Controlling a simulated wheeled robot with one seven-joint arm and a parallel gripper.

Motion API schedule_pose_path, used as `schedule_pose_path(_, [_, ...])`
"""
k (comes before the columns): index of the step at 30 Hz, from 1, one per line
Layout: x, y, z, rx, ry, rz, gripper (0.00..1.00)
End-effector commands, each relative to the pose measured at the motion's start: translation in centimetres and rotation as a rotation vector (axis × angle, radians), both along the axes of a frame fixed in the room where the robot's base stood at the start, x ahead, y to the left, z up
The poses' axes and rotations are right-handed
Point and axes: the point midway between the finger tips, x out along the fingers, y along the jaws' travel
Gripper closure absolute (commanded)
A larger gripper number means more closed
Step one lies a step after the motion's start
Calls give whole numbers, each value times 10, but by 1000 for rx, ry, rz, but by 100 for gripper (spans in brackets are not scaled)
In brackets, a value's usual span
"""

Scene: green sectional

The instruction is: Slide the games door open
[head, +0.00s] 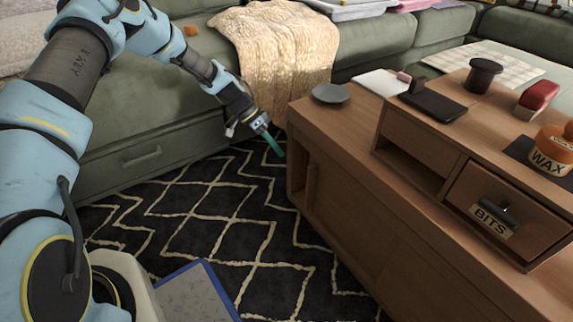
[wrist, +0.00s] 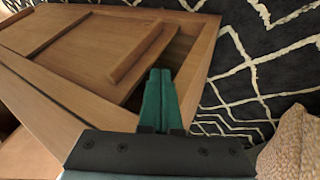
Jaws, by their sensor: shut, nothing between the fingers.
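A low wooden cabinet (head: 390,215) has sliding door panels on its front; no games label is readable. The door panel at its left end (head: 335,205) carries an upright wooden bar handle (head: 311,185). In the wrist view that door panel (wrist: 95,40) and its handle (wrist: 138,54) show, with a dark gap between the panel and the cabinet's end wall. My gripper (head: 273,143) is shut and empty, left of the cabinet's end in the head view. Its green fingers (wrist: 158,90) point at the gap beside the handle in the wrist view; I cannot tell whether they touch anything.
A green sofa (head: 150,140) with a cream throw (head: 278,55) stands behind.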

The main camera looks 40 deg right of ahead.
Motion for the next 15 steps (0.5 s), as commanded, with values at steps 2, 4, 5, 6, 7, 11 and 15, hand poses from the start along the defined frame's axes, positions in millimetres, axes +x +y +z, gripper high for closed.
schedule_pose_path(2, [-7, -4, -13, 2, 3, -1, 100])
schedule_pose_path(4, [-14, -9, -25, 2, 3, -1, 100])
schedule_pose_path(5, [-18, -11, -30, 2, 3, -1, 100])
schedule_pose_path(6, [-22, -14, -37, 3, 3, -1, 100])
schedule_pose_path(7, [-24, -16, -42, 3, 2, 0, 100])
schedule_pose_path(11, [-37, -25, -64, 4, 1, 0, 100])
schedule_pose_path(15, [-54, -29, -73, 3, 0, -1, 100])
